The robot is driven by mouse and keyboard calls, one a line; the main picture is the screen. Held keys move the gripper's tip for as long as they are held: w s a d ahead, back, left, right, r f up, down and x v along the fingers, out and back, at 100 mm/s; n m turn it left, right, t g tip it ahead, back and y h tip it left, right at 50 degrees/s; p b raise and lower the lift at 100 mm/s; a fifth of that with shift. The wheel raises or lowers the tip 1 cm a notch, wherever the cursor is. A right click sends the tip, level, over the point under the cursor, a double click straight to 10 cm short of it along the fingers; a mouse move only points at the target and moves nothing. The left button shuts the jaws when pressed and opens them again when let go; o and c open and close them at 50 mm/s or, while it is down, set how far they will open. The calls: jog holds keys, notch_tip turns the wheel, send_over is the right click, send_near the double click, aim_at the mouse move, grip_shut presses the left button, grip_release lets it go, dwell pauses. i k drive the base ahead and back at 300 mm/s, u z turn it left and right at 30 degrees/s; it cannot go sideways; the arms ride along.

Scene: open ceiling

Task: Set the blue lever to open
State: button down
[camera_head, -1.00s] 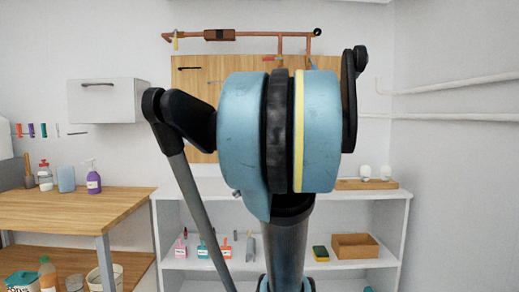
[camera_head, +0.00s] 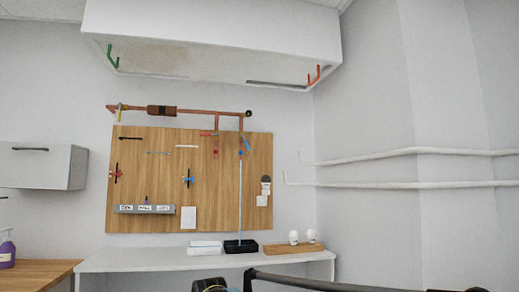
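A small blue lever (camera_head: 247,143) sits on the right-hand downward branch of the copper pipe (camera_head: 185,111), in front of the top of the wooden board. It looks steeply tilted, but it is too small to tell its exact setting. A red lever (camera_head: 209,133) lies about level on the branch to its left. A yellow lever (camera_head: 119,113) hangs at the pipe's left end. A blue handle (camera_head: 188,180) is also on the board, lower and to the left. My gripper is not in view; only dark parts of my arm show at the bottom edge.
The wooden board (camera_head: 150,218) hangs above a white shelf (camera_head: 150,262) with a black tray (camera_head: 240,246) and a wooden block (camera_head: 290,249). A white overhead cabinet (camera_head: 210,62) juts out above the pipe. White pipes (camera_head: 400,184) run along the right wall.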

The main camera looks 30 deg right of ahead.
aim_at(242, 135)
jog(key=k, duration=1.3)
jog(key=z, duration=0.7)
jog(key=i, duration=1.7)
jog(key=u, duration=0.85)
